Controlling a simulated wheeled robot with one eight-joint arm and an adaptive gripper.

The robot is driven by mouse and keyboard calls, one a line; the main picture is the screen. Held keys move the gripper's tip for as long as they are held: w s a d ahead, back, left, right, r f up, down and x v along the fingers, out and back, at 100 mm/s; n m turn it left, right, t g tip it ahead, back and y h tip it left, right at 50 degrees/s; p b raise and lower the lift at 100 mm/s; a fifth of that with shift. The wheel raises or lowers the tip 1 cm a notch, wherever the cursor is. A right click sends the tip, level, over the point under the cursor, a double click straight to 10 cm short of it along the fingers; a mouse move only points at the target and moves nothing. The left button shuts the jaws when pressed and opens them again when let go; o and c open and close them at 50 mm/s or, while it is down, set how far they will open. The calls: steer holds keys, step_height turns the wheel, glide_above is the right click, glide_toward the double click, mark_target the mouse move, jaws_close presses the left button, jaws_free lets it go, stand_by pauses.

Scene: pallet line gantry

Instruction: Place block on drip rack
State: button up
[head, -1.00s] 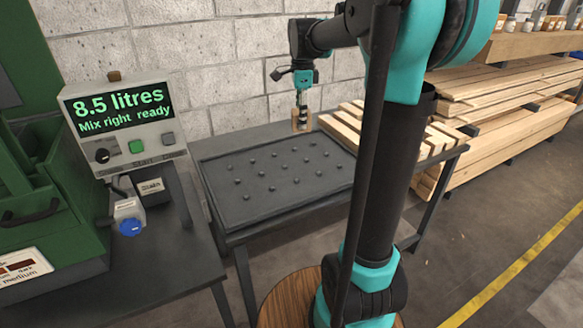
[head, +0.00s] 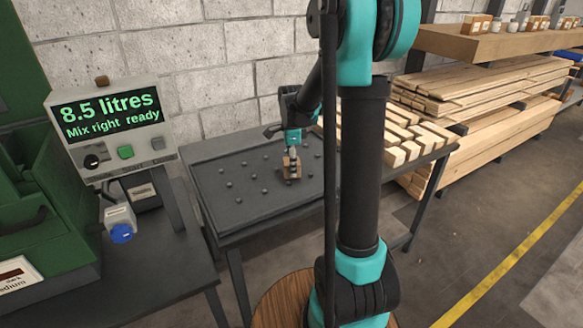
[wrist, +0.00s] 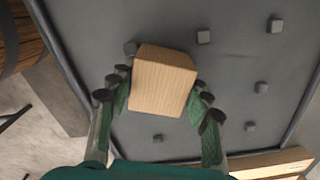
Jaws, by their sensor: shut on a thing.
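A pale wooden block (head: 291,170) is between the fingers of my gripper (head: 292,156), which is shut on it. The drip rack (head: 237,210) is a dark grey tray with a raised rim and several small studs. In the head view the block is over the middle-right part of the rack, low and near the studs. In the wrist view the block (wrist: 163,83) sits between both green fingers of the gripper (wrist: 161,95), with the rack surface (wrist: 228,80) behind it. I cannot tell whether the block touches the studs.
Several cut wooden blocks (head: 425,135) lie on the table right of the rack. A control box with a lit screen (head: 110,112) and a green machine (head: 25,190) stand at left. Stacked boards (head: 490,95) are at right. The rack's left part is bare.

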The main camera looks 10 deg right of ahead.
steer(key=shift+f, duration=0.5)
steer(key=o, duration=1.3)
steer(key=shift+f, duration=0.15)
step_height(320, 180, up, 12)
steer(key=shift+s+r, duration=0.1)
steer(key=s+f+n, duration=0.2)
steer(key=s+n, duration=0.1)
steer(key=s+f+n+t, duration=0.1)
steer(key=s+f+n, duration=0.1)
steer(key=s+n, duration=0.1)
steer(key=s+d+f+n+t, duration=0.1)
steer(key=s+f+n, duration=0.1)
steer(key=s, duration=0.2)
steer(key=shift+s+f+n, duration=0.25)
steer(key=shift+f+n, duration=0.1)
steer(key=shift+n, duration=0.05)
steer(key=s+f+n+t, duration=0.2)
steer(key=s+f+n, duration=0.6)
steer(key=s+n, duration=0.2)
steer(key=shift+s+d+f, duration=0.15)
steer(key=shift+s+d, duration=0.3)
steer(key=shift+s, duration=0.6)
